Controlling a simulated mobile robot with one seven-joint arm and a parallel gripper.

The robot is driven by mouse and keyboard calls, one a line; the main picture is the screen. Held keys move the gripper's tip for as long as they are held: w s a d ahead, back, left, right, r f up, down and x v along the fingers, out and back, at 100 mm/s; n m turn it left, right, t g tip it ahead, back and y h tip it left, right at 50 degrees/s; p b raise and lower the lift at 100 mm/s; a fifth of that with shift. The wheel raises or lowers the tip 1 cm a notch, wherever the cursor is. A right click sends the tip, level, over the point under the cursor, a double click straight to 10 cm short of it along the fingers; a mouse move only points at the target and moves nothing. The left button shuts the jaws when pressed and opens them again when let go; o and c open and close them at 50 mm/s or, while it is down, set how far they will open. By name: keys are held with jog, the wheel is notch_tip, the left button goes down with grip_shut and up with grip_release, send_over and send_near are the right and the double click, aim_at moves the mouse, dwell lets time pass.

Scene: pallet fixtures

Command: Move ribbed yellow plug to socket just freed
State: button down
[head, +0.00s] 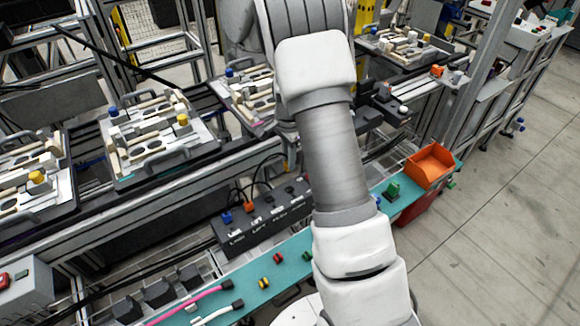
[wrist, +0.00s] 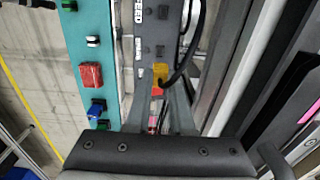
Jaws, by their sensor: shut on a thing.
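The yellow plug (wrist: 160,72) is at the tips of my gripper (wrist: 160,84) in the wrist view, with an orange-red part just below it. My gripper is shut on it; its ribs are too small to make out. A black cable curves close beside the plug. The dark socket box (head: 262,217) has labelled positions in the head view; a blue plug (head: 226,217) and an orange plug (head: 250,208) stand at its left end. The box (wrist: 152,30) also shows in the wrist view. Whether the yellow plug touches a socket cannot be told. My arm hides the gripper in the head view.
A teal shelf (head: 229,282) runs in front of the box, carrying small coloured parts, a pink cable (head: 196,300) and a white cable. An orange bin (head: 431,165) stands at its right end. Pallets with fixtures (head: 155,135) sit on the conveyor behind.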

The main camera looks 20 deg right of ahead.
jog(key=shift+f+b, duration=2.3)
jog(key=shift+f, duration=1.1)
jog(key=shift+f+b, duration=0.5)
jog(key=shift+f, duration=0.45)
jog(key=c, duration=0.7)
grip_release()
jog(key=shift+r, duration=0.1)
